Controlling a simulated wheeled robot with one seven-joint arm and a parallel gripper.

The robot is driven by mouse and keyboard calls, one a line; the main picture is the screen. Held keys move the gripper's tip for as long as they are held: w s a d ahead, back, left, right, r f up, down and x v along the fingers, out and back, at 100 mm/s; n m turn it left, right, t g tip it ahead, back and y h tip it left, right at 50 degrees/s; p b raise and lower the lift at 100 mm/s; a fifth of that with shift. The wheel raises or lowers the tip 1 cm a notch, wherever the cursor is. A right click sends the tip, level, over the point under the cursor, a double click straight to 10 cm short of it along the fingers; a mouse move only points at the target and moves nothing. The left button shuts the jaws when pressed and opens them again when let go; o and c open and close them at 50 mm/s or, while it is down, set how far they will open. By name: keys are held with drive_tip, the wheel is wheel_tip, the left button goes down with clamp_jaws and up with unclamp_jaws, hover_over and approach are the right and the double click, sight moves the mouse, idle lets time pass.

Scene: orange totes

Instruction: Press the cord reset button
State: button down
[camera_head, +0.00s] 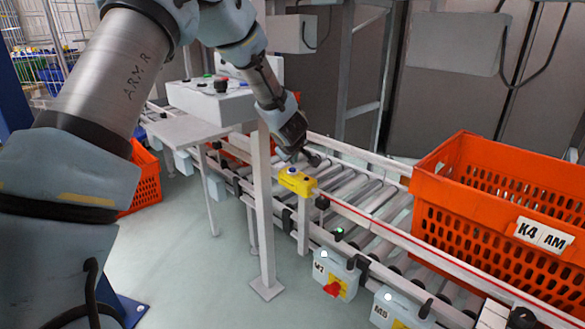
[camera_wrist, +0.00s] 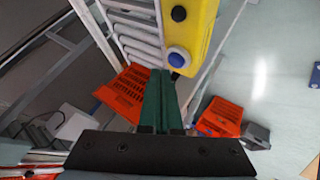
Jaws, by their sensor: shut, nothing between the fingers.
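A yellow switch box (camera_head: 297,182) is mounted on the near rail of the roller conveyor, with a small pale blue button (camera_head: 292,171) on it. In the wrist view the yellow box (camera_wrist: 202,28) carries a round blue button (camera_wrist: 178,57) at its lower end and a dark round knob (camera_wrist: 179,13) further up. My gripper (camera_head: 312,159) is over the conveyor, just behind the box in the head view. In the wrist view my gripper (camera_wrist: 160,76) has its green fingers together, with the tips beside the blue button. Whether they touch it cannot be told.
An orange tote (camera_head: 470,235) labelled K4 AM stands on the conveyor at right. A grey control panel (camera_head: 213,99) with a red button stands behind a post (camera_head: 264,215). Grey boxes hang below the near rail, one with a red switch (camera_head: 332,288).

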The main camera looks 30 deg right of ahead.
sight(293, 174)
drive_tip(key=shift+r, duration=0.1)
wheel_tip(293, 174, up, 5)
drive_tip(key=p, duration=0.5)
idle(0.8)
